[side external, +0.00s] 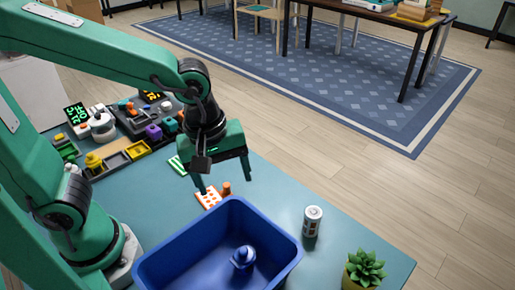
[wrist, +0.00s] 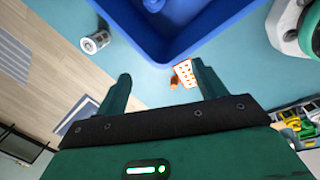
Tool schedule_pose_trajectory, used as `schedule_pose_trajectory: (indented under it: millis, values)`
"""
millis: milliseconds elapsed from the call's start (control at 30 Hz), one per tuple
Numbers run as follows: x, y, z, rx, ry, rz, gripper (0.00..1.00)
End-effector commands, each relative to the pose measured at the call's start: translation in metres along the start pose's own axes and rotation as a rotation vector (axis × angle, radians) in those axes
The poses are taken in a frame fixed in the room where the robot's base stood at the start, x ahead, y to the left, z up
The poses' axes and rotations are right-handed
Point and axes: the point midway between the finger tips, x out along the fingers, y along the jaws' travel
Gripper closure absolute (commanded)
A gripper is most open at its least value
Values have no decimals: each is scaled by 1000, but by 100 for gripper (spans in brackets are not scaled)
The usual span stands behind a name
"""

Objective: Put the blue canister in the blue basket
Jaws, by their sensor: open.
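The blue canister (side external: 243,257) is inside the blue basket (side external: 168,270), on its floor toward the right. The canister looks small, with a knob-like top. It also shows at the top edge of the wrist view (wrist: 154,4), partly cut off, inside the basket (wrist: 205,38). My gripper (side external: 227,184) is open and empty. It hangs above the table behind the basket, apart from the canister. In the wrist view its two fingers (wrist: 162,70) are spread wide with nothing between them.
A white can (side external: 312,221) stands right of the basket, and a potted succulent (side external: 364,268) is at the front right. An orange-and-white card (side external: 209,197) and an orange peg (side external: 226,188) lie below my gripper. Trays of small parts (side external: 118,157) fill the back left.

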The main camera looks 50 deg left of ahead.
Motion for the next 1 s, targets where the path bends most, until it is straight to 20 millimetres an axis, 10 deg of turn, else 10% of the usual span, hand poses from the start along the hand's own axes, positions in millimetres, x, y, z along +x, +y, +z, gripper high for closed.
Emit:
schedule_pose_trajectory:
  millis: [1000]
  values:
    - [-73, -79, -108, 1006, 332, 134, 30]
